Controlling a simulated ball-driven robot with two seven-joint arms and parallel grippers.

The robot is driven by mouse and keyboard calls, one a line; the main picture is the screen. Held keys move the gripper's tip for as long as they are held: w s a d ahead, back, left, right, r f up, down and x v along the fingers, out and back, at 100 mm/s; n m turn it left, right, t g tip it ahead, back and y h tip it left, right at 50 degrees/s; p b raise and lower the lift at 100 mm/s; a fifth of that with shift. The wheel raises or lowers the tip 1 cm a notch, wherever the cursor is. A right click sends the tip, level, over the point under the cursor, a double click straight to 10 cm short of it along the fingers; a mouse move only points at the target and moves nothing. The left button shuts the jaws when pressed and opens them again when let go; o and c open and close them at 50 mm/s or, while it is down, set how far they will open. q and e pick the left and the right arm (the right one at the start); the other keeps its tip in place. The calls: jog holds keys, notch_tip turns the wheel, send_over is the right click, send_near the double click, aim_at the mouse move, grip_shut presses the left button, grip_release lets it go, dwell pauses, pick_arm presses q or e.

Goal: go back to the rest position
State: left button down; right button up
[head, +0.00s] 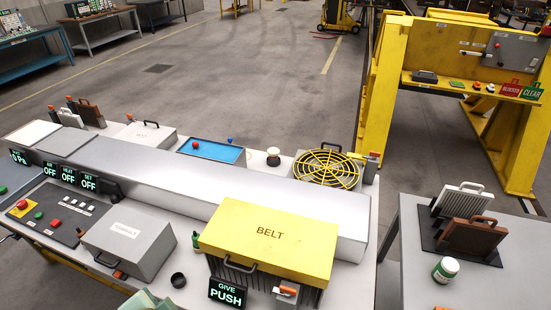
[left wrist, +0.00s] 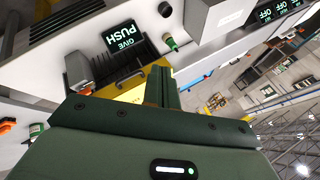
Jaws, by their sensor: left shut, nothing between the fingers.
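My left gripper (left wrist: 161,78) shows from close up in the left wrist view, its dark green body filling the bottom. Its fingers are together with nothing seen between them. The yellow BELT cover (left wrist: 130,95) is partly hidden behind it, with the GIVE PUSH display (left wrist: 124,62) beyond. In the head view the BELT cover (head: 268,240) sits on the bench with the GIVE PUSH display (head: 227,293) before it. My right gripper is in neither view.
A grey terminals box (head: 128,241), a black cup (head: 178,280) and a green bottle (head: 196,240) stand near the bench front. A round yellow grille (head: 327,169) is behind.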

pick_arm(q)
jog(key=s+a+r+n+y, duration=0.2)
jog(key=s+a+r, duration=0.1)
jog(key=a, duration=0.3)
jog(key=s+d+f+g+h+b, duration=0.15)
jog(key=f+b, duration=0.45)
jog(key=f, duration=1.4)
jog(key=s+d+f+g+h+b, duration=0.1)
jog(key=s+d+f+g+b, duration=0.35)
jog(key=f, duration=1.45)
jog(key=s+a+f+n+h+b, duration=0.1)
jog(key=s+f+b, duration=0.4)
jog(key=s+f, duration=0.4)
jog(key=s+a+f+n+b, duration=0.1)
jog(key=s+f+b, duration=0.5)
jog(key=f, duration=1)
jog(key=s+n, duration=0.1)
jog(key=s, duration=0.2)
jog(key=shift+s+f+h, duration=0.15)
jog(key=shift+s+h, duration=0.1)
jog(key=shift+h, duration=0.1)
jog(key=shift+a, duration=0.1)
